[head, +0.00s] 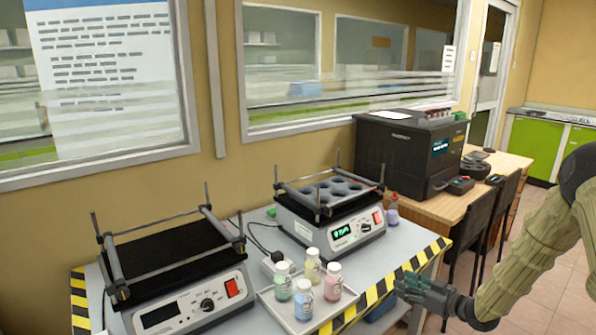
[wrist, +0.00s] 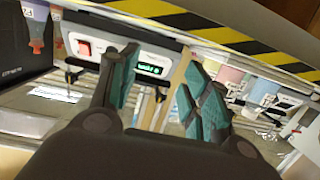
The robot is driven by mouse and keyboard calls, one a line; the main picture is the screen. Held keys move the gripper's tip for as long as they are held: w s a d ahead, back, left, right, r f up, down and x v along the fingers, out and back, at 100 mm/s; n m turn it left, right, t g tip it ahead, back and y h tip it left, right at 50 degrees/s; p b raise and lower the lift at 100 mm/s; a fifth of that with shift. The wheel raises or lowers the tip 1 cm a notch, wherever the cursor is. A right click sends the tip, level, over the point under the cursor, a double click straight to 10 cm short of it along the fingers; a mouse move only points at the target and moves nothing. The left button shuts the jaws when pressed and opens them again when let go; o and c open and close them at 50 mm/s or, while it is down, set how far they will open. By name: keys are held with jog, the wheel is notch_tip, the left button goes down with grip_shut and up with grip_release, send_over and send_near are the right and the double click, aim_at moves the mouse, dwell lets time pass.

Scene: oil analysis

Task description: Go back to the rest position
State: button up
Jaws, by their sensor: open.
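My gripper (head: 412,287) is at the lower right in the head view, off the right front edge of the table with the yellow-and-black striped border. Its dark fingers with teal pads point left, toward the table. In the wrist view my gripper (wrist: 162,80) shows its two fingers spread apart, with nothing held between them. My arm's tan sleeve (head: 535,240) reaches in from the right edge of the head view.
A shaker (head: 342,232) with round wells and a lit display stands on the table (head: 405,246). Another shaker (head: 190,300) is at left. Several capped bottles (head: 332,282) stand on a tray near the front edge. A black analyser (head: 400,160) sits on the wooden desk behind.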

jog(key=s+a+f+m+g+h+p, duration=0.1)
jog(key=s+a+f+m+g+h, duration=0.3)
jog(key=s+f, duration=0.6)
jog(key=s+a+f+m+g+h+p, duration=0.1)
jog(key=s+a+f+m+h+p, duration=0.1)
jog(key=s+a+f, duration=0.75)
jog(key=s+d+m+g+h+p, duration=0.1)
jog(key=s+g+h, duration=0.1)
jog(key=s, duration=1.5)
jog(key=s+d+f+m+g+h+p, duration=0.1)
jog(key=s+g, duration=0.4)
jog(key=s, duration=1.1)
jog(key=shift+s+d+f+h, duration=0.15)
jog(key=shift+s+d+h, duration=0.3)
jog(key=shift+h, duration=0.15)
jog(key=shift+w, duration=0.1)
